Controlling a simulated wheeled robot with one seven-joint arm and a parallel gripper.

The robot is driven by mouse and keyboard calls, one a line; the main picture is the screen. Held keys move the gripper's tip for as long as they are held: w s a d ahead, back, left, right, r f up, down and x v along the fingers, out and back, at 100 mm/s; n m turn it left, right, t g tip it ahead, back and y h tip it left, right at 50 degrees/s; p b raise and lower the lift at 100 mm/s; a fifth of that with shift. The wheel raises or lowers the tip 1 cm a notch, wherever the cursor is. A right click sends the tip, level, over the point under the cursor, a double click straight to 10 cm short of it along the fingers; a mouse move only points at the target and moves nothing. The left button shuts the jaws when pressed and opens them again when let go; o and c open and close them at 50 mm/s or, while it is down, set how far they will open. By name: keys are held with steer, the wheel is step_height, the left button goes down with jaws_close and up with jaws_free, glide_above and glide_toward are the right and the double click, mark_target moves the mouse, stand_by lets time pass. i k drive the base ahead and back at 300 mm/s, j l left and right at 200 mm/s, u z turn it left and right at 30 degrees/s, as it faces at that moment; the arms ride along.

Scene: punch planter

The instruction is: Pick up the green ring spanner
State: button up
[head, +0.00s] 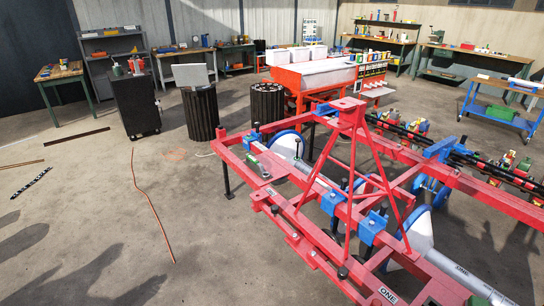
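I cannot make out a green ring spanner for certain. A small greenish item (252,160) lies on the left corner of the red planter frame (232,152), too small to identify. A green spot (476,300) also shows at the bottom edge, on the near part of the frame. My gripper is not in view.
A black tool cabinet (133,105), a wooden workbench (60,76) and dark drums (201,112) stand behind. A blue trolley (497,108) is at the right. A thin reddish rod (151,208) lies on the floor. Concrete floor left of the planter is mostly clear.

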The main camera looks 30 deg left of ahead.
mark_target(249, 158)
steer(key=i+j, duration=0.1)
steer(key=j, duration=0.8)
steer(key=i+j, duration=0.1)
steer(key=j, duration=0.75)
steer(key=i+j+z, duration=0.1)
steer(key=j, duration=0.8)
steer(key=i+j, duration=0.1)
steer(key=j, duration=0.3)
steer(key=i+j, duration=0.1)
steer(key=j, duration=0.35)
steer(key=i+j, duration=0.1)
steer(key=j, duration=0.3)
steer(key=i+j, duration=0.1)
steer(key=j, duration=0.35)
steer(key=i+j, duration=0.1)
steer(key=j, duration=0.3)
steer(key=i+j, duration=0.1)
steer(key=j, duration=0.35)
steer(key=i+j, duration=0.45)
steer(key=j, duration=0.3)
steer(key=i+j, duration=0.25)
steer(key=i+j+z, duration=0.1)
steer(key=j, duration=0.35)
steer(key=i, duration=0.1)
